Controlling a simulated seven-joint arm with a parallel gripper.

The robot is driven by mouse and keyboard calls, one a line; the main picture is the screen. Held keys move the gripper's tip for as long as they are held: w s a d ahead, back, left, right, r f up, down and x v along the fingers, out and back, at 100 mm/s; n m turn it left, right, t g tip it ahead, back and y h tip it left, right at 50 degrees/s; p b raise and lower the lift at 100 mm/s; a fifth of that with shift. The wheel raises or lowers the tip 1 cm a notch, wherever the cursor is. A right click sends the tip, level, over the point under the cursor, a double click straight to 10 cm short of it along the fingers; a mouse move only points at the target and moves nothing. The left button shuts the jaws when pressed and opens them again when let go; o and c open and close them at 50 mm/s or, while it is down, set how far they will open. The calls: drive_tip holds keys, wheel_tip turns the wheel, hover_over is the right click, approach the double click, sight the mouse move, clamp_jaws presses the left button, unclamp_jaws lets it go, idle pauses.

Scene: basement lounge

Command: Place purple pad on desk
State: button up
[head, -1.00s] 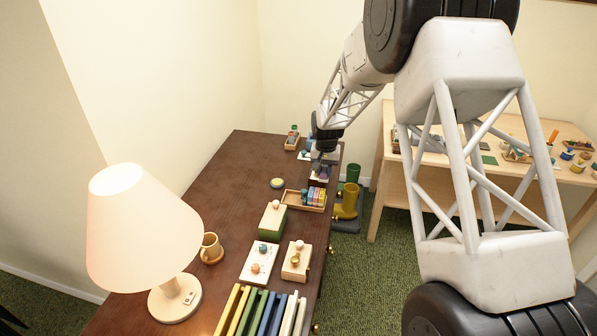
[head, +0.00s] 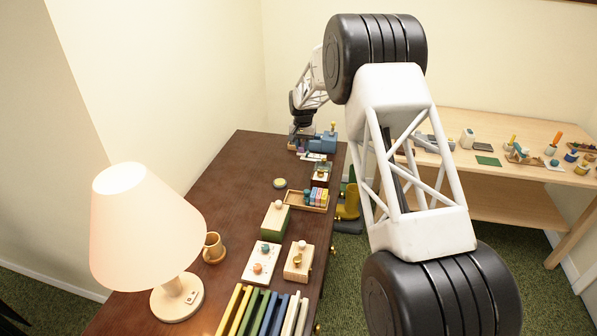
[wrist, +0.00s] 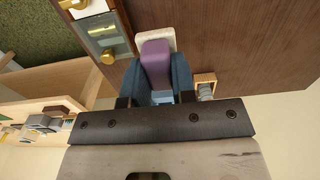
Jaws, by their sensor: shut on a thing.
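My gripper (head: 312,140) is over the far end of the dark brown desk (head: 235,185). In the wrist view, its blue fingers (wrist: 154,78) are shut on the purple pad (wrist: 155,60), which lies between them. A pale, whitish flat piece (wrist: 169,36) shows just beyond the pad's far end; I cannot tell whether they touch. In the head view the pad is too small and too covered by the gripper to make out clearly. The desk also shows in the wrist view (wrist: 235,35), and I cannot tell the pad's height above it.
A glass-topped box (head: 321,172) with a brass knob stands near my gripper. A tray of coloured blocks (head: 293,200), a round tin (head: 280,183), a mug (head: 213,247) and a lamp (head: 150,230) stand nearer. The desk's left middle is clear. A light wood table (head: 490,125) stands right.

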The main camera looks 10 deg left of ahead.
drive_tip(key=shift+w+a, duration=0.85)
drive_tip(key=shift+a, duration=0.1)
drive_tip(key=shift+f, duration=0.1)
hover_over(299, 169)
drive_tip(key=shift+s+f, duration=0.2)
drive_tip(key=shift+f, duration=2.85)
drive_tip(key=shift+f, duration=1.9)
drive_tip(key=shift+f, duration=0.1)
drive_tip(key=o, duration=0.9)
